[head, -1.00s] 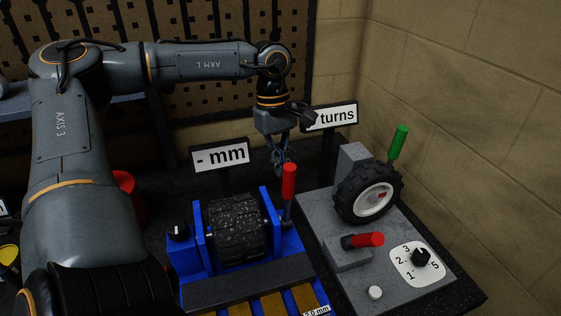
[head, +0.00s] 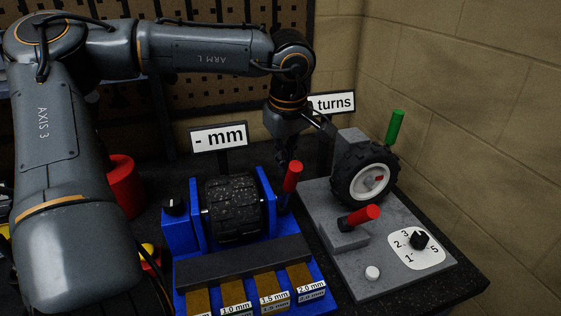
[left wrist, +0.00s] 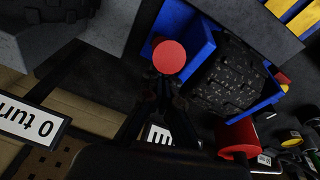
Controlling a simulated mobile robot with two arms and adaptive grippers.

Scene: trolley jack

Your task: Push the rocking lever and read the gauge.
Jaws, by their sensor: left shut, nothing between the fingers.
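The red-handled lever (head: 292,176) stands at the right side of the blue stand (head: 182,240) and leans to the right at its top. In the left wrist view its round red end (left wrist: 169,57) faces the camera. My left gripper (head: 285,168) is shut and empty, pointing down just behind the lever handle; I cannot tell whether they touch. The "- mm" sign (head: 219,137) shows a dash and no number. The "turns" sign (head: 333,104) is partly hidden by my arm; in the left wrist view it reads 0 (left wrist: 31,123). My right gripper is not in view.
The blue stand holds a black tyre (head: 233,208) and tan blocks with mm labels. A grey plate (head: 395,265) at right carries a wheel (head: 366,180) with a green handle, a second red lever (head: 362,216) and a numbered dial (head: 419,240). A brick wall stands behind.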

